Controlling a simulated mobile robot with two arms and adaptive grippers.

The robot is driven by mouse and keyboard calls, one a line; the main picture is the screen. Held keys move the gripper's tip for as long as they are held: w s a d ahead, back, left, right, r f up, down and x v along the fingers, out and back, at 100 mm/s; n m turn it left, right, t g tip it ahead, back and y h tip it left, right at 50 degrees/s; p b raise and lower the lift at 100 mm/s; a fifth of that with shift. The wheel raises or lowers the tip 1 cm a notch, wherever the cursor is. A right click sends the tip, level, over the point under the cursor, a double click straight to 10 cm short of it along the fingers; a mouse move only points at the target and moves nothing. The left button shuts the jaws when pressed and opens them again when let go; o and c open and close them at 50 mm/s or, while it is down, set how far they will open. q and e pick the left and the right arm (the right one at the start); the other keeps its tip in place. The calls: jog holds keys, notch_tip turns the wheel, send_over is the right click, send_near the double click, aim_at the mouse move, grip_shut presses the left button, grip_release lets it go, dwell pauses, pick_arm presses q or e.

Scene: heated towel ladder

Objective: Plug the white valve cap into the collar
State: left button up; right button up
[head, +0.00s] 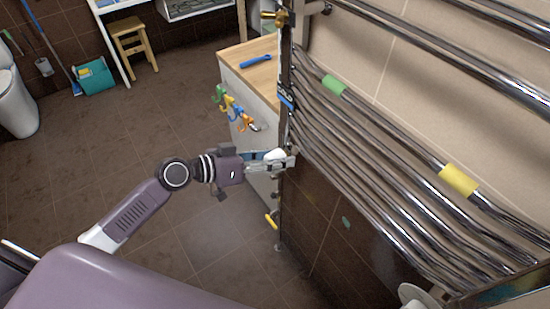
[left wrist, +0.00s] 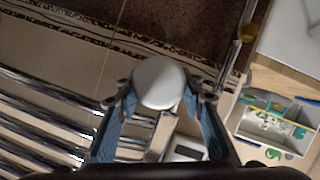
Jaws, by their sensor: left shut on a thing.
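The white valve cap (head: 275,155) is between the fingertips of my left gripper (head: 280,161), beside the lower part of the ladder's left upright. In the left wrist view the cap (left wrist: 159,82) shows as a rounded white disc, with a blue-padded finger on each side. The gripper is shut on it. The chrome towel ladder (head: 385,165) fills the right of the head view. I cannot make out the collar clearly; the gripper and cap cover part of the upright's lower end. I cannot tell whether the cap touches the ladder. My right gripper is not in view.
A wooden-topped cabinet (head: 235,75) with coloured hooks stands behind the gripper, with a blue tool (head: 256,61) on top. A brass valve (head: 277,17) is high on the upright. Green (head: 334,85) and yellow (head: 459,180) bands wrap the bars.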

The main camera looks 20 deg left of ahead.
pick_arm(q)
jog(key=shift+w+d, duration=0.9)
jog(key=shift+w, duration=0.25)
jog(key=o, duration=1.2)
jog(key=shift+c, duration=0.2)
jog(key=shift+s+a, duration=0.1)
jog(key=shift+s+a, duration=0.2)
jog(key=shift+a, duration=0.05)
jog(key=v, duration=1.1)
jog(key=shift+s+r, duration=0.1)
jog(key=shift+r, duration=0.05)
